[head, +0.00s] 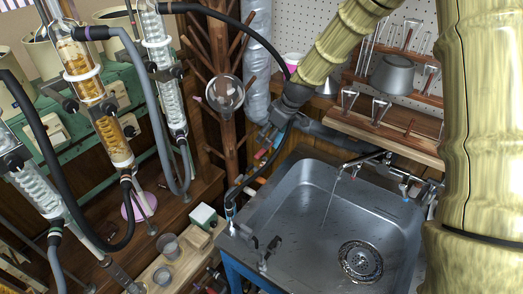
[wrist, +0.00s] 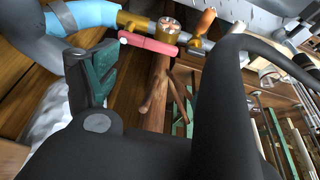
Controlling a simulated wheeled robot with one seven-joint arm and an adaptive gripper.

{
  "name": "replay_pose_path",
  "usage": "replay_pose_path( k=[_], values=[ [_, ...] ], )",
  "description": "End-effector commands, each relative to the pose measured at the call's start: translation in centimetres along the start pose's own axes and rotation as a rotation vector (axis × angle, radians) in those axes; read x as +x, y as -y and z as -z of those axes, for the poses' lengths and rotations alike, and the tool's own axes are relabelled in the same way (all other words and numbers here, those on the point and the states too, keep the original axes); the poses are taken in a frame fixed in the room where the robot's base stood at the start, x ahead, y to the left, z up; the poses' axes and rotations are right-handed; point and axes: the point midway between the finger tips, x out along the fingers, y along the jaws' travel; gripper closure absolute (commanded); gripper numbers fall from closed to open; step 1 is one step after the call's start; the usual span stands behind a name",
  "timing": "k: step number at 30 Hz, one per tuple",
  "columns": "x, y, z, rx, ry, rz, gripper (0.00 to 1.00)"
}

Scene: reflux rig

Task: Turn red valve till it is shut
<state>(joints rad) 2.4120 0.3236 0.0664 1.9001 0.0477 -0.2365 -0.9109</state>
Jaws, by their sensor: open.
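The red valve handle (wrist: 148,45) is a pinkish-red bar on a brass pipe fitting, near the top middle of the wrist view. In the head view a small red piece (head: 262,154) shows just below my gripper, partly covered and too small to make out well. My gripper (head: 270,134) hangs left of the sink, pointing down toward the pipework. In the wrist view one dark finger with a green pad (wrist: 100,72) stands left of and below the red handle, apart from it in the picture. My gripper is open, with nothing seen in it. The other finger is hard to tell.
A thick black hose (wrist: 215,75) curves close by on the right. A brass fitting with an orange handle (wrist: 207,19) lies beside the red one. A steel sink (head: 300,205) with running water stands right; glass condensers (head: 92,85) with hoses stand left. A wooden stand (head: 222,50) rises behind.

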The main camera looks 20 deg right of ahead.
Motion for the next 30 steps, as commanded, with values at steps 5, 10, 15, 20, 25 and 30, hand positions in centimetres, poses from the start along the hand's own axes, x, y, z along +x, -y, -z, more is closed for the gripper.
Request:
replay_pose_path(
  k=[5,10,15,20,25,30],
  values=[
    [1.7,-0.1,-0.2,0.002,0.002,0.001,0.18],
    [3.6,-0.1,-0.2,0.004,0.002,0.001,0.18],
    [5.6,-0.1,-0.3,0.003,0.002,0.0,0.18],
    [7.4,-0.1,-0.2,0.004,0.002,0.0,0.18],
    [8.9,-0.1,-0.1,0.003,0.0,-0.001,0.18],
    [9.8,-0.1,-0.2,0.003,0.001,0.0,0.18]
  ],
)
